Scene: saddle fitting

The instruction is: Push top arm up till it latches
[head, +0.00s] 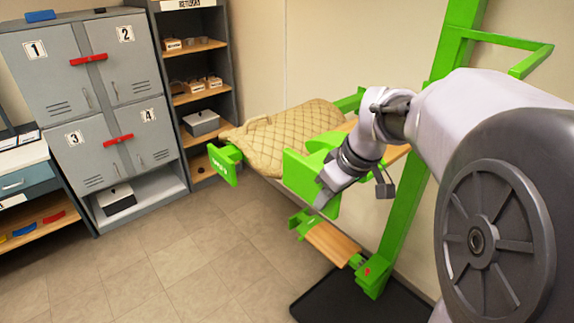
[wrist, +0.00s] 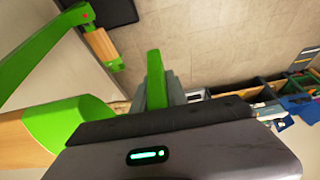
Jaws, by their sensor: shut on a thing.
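A green stand post (head: 405,190) rises at the right in the head view. A wood-topped arm (head: 392,157) with a green end piece (head: 303,172) reaches left from it; I take this as the top arm. My gripper (head: 323,196) is shut on that green end piece. In the wrist view the gripper (wrist: 155,98) has a green upright part (wrist: 155,75) between its jaws, and the arm's green end (wrist: 62,125) shows at left. The latch cannot be made out, and my wrist hides part of the arm.
A tan quilted pad (head: 285,135) lies on another support with a green end plate (head: 223,165), just behind the held arm. A lower wooden arm (head: 332,242) hangs below, above a black base mat (head: 345,305). Grey lockers (head: 95,95) stand left; the floor between is clear.

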